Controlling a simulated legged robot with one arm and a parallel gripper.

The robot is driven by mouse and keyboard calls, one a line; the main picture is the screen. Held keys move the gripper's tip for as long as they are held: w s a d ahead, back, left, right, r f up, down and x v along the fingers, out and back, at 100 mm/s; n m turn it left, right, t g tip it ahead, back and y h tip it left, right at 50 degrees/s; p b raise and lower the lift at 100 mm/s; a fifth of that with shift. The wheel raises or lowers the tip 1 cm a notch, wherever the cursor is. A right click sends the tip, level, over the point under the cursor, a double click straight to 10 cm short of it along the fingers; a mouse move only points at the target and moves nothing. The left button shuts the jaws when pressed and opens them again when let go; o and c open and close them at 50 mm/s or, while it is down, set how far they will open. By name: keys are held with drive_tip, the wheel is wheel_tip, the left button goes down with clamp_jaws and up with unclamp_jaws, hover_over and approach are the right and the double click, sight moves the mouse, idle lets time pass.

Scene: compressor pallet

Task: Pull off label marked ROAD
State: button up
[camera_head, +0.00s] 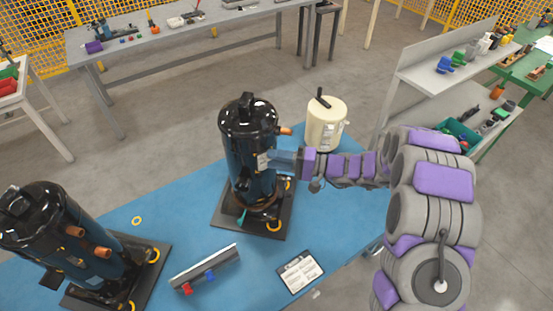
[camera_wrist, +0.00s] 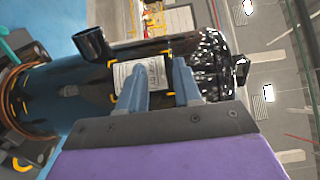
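A black compressor (camera_head: 250,140) stands upright on a dark base on the blue mat, in the middle of the head view. My gripper (camera_head: 272,160) reaches it from the right, at its upper side. In the wrist view the compressor (camera_wrist: 60,92) lies across the picture and bears a white printed label (camera_wrist: 128,76). My gripper's two blue fingers (camera_wrist: 161,70) are apart, with their tips in front of the label's right part. I cannot tell whether they touch it. The print is too small to read, so the word ROAD cannot be made out.
A second black compressor (camera_head: 60,240) stands at the lower left. A cream tank (camera_head: 326,125) stands close behind my wrist. A grey rail (camera_head: 205,270) and a clipboard (camera_head: 300,271) lie on the mat (camera_head: 180,205). A grey workbench (camera_head: 190,35) is at the back, shelves (camera_head: 450,85) at right.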

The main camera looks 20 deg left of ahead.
drive_tip(key=shift+d+r, duration=0.1)
drive_tip(key=shift+d, duration=0.35)
drive_tip(key=shift+c, duration=1.1)
drive_tip(key=c, duration=0.3)
drive_tip(key=shift+a, duration=0.35)
clamp_jaws()
